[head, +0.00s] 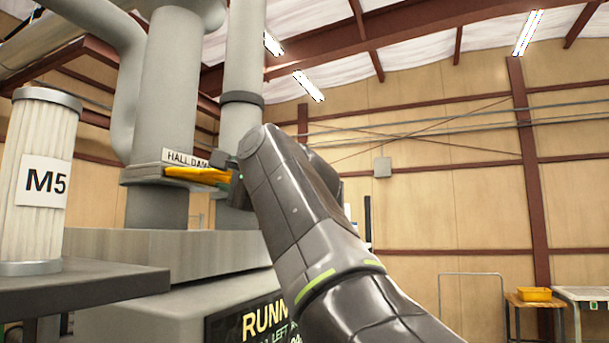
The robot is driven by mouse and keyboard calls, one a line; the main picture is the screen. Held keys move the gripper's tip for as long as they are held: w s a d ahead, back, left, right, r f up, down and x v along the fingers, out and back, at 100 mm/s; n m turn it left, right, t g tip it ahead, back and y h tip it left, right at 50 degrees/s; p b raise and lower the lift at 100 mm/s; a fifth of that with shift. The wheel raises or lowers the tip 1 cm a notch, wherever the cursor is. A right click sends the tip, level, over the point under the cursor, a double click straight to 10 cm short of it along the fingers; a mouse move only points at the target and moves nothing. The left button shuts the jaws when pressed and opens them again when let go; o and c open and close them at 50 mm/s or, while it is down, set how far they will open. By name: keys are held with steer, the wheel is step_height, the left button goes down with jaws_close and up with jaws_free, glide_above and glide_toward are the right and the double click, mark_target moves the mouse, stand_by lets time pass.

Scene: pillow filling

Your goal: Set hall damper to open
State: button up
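The hall damper's yellow handle (196,175) sticks out level at the collar of a thick grey duct, under a label (185,157) that reads "HALL DAM" before my arm cuts it off. My gripper (228,174) is at the right end of the handle, close to it or touching it. My own wrist and forearm hide most of the gripper, so its fingers cannot be made out. Whether it is open or shut on the handle does not show.
A pleated filter marked M5 (43,182) stands on a dark shelf (85,288) at the left. A dark screen (262,322) showing "RUNN" is below the damper. A second grey pipe (243,60) rises right behind my wrist. A yellow bin (534,294) sits on a table at far right.

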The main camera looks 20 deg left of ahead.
steer(key=c, duration=0.6)
steer(key=shift+d+r, duration=0.1)
steer(key=shift+r, duration=0.1)
jaws_close()
